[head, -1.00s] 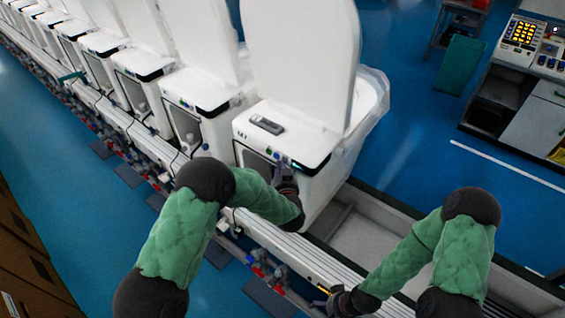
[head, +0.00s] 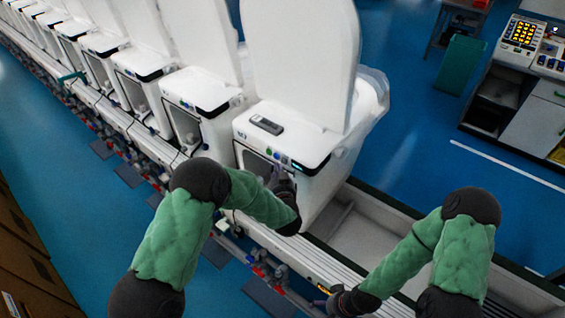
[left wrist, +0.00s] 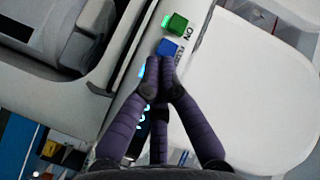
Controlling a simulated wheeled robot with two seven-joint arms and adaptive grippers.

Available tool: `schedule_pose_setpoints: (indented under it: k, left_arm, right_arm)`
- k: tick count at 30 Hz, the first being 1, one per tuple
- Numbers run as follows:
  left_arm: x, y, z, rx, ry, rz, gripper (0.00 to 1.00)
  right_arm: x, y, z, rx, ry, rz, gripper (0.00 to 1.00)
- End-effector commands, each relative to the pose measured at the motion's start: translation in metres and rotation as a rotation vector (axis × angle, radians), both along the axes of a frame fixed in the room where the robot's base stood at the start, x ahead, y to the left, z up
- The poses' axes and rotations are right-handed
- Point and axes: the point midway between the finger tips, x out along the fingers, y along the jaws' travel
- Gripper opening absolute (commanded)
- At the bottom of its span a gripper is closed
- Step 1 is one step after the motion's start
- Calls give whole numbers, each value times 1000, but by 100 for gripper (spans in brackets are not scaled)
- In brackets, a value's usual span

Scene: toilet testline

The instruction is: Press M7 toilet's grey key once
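The nearest toilet (head: 325,185) is white with its lid raised; a small dark label at its front left corner is too small to read surely. Its front strip bears small coloured keys, a blue key (head: 277,155) and a green key (head: 284,160) among them. The left wrist view shows a green key (left wrist: 176,24) and a blue key (left wrist: 168,47). I cannot make out a grey key clearly. My left gripper (head: 278,174) is empty, its purple fingertips (left wrist: 167,62) together just by the blue key; contact is unclear. My right gripper (head: 328,297) is low by the rail, its fingers too small to read.
A grey handset-like object (head: 267,125) lies on the toilet's top. A row of similar toilets (head: 200,90) runs to the upper left along the rail. An empty trough (head: 375,240) lies right of the nearest toilet. A control console (head: 530,45) stands far right.

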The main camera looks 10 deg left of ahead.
Motion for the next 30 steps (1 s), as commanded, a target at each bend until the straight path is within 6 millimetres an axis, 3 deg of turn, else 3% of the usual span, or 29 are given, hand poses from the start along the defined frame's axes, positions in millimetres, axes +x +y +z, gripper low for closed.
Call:
schedule_pose_setpoints:
  k: [18,30]
  left_arm:
    - [-39,23,0,1,1,0,0]
    - [-43,25,0,0,0,0,0]
  right_arm:
    - [0,0,6,0,0,0,87]
    - [0,0,6,0,0,0,87]
